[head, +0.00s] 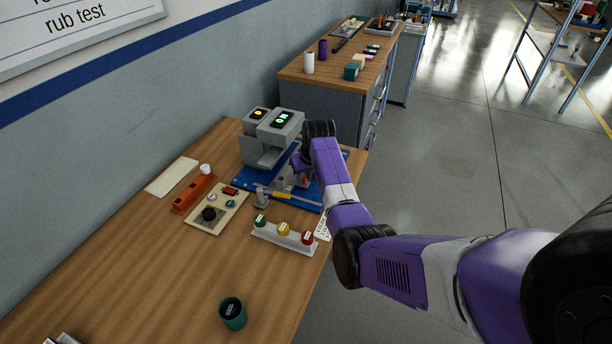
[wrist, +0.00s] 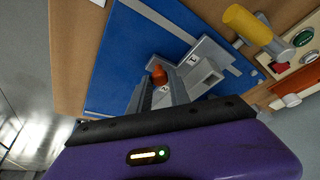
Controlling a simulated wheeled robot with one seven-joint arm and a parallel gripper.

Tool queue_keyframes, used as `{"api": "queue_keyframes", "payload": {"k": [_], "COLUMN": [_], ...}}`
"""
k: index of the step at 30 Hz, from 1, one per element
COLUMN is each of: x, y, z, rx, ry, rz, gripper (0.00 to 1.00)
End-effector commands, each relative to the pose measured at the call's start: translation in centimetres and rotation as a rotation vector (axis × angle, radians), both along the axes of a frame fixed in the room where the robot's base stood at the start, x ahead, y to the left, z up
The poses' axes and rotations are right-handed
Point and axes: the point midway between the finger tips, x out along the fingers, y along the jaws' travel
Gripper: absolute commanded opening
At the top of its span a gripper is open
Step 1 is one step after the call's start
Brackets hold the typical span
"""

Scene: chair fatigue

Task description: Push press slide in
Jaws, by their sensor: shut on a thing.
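The grey press (head: 268,140), with two lit display boxes on top, stands on a blue base plate (head: 250,182) on the wooden table. My gripper (wrist: 160,85) is low at the press's right side. Its fingers are shut on a small orange knob (wrist: 158,72), whose tip shows between them. Beside the knob is a grey slide part (wrist: 202,75) with small white number labels, over the blue plate. In the head view my wrist and the press hide most of the fingers, and how far the slide sits in cannot be told.
A yellow-handled lever (head: 290,196) is at the plate's front. Nearby are a control panel (head: 216,208) with a black knob, an orange fixture (head: 194,193), a white rack (head: 283,238) with green, yellow and red pieces, and a teal cup (head: 232,313).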

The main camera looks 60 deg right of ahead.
Motion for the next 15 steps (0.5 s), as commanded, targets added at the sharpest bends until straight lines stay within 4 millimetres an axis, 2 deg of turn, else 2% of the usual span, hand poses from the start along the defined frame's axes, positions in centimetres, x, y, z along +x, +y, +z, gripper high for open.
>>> {"api": "queue_keyframes", "payload": {"k": [3, 7, 15], "x": [2.1, 3.9, 4.5], "y": [0.1, 0.3, 0.4], "z": [-0.4, -0.3, 0.1], "rx": [-0.001, -0.001, -0.002], "ry": [-0.003, -0.002, -0.005], "rz": [0.004, 0.004, 0.003], "gripper": [0.0, 0.0, 0.0]}}
